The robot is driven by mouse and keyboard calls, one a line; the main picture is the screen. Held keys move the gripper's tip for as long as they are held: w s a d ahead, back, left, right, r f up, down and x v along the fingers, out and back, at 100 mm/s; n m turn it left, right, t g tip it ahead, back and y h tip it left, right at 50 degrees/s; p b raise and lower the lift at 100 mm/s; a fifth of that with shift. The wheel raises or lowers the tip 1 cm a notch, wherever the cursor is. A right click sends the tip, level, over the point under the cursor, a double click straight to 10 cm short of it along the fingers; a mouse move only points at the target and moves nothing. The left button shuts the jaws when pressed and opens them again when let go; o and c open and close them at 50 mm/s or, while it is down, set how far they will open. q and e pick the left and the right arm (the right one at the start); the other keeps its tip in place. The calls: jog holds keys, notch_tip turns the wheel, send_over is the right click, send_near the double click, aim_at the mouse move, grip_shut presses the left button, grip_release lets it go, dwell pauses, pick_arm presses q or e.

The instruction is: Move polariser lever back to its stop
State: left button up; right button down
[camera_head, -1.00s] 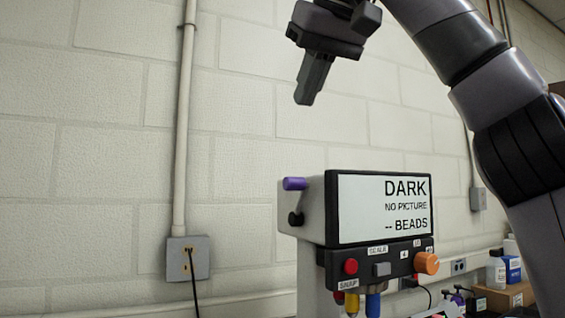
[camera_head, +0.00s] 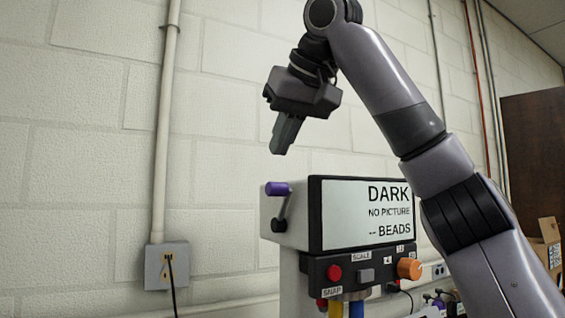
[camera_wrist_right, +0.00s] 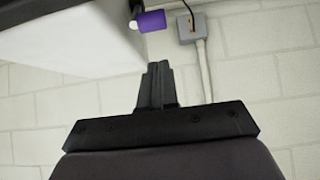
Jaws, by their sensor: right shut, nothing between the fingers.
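The polariser lever (camera_head: 281,200) has a purple knob and a dark pivot. It sits on the left side of a white box with a screen (camera_head: 365,212) that reads DARK, NO PICTURE, -- BEADS. In the head view the lever stands up from its pivot, leaning slightly. My right gripper (camera_head: 283,149) is shut and empty, pointing down above the lever, apart from it. In the right wrist view the shut fingers (camera_wrist_right: 158,72) point towards the purple knob (camera_wrist_right: 154,21), with a gap between. My left gripper is not in view.
Below the screen is a black panel with a red button (camera_head: 334,273), a grey button (camera_head: 366,275) and an orange knob (camera_head: 410,268). A wall outlet (camera_head: 167,266) with a cable and a vertical conduit stand to the left. A cardboard box (camera_head: 547,243) is at the right.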

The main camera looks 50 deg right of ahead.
jog(key=shift+f, duration=1.95)
pick_arm(q)
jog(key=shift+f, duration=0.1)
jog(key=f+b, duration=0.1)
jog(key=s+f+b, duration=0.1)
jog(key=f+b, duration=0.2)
jog(key=b, duration=0.1)
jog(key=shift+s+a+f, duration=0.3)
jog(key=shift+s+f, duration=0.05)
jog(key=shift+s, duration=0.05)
pick_arm(e)
jog(key=t, duration=0.1)
jog(key=s+f+t+h, duration=0.1)
jog(key=shift+s+a+t, duration=0.1)
jog(key=shift+a+t, duration=0.1)
jog(key=shift+t, duration=0.1)
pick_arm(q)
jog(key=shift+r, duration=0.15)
pick_arm(e)
jog(key=shift+r, duration=0.2)
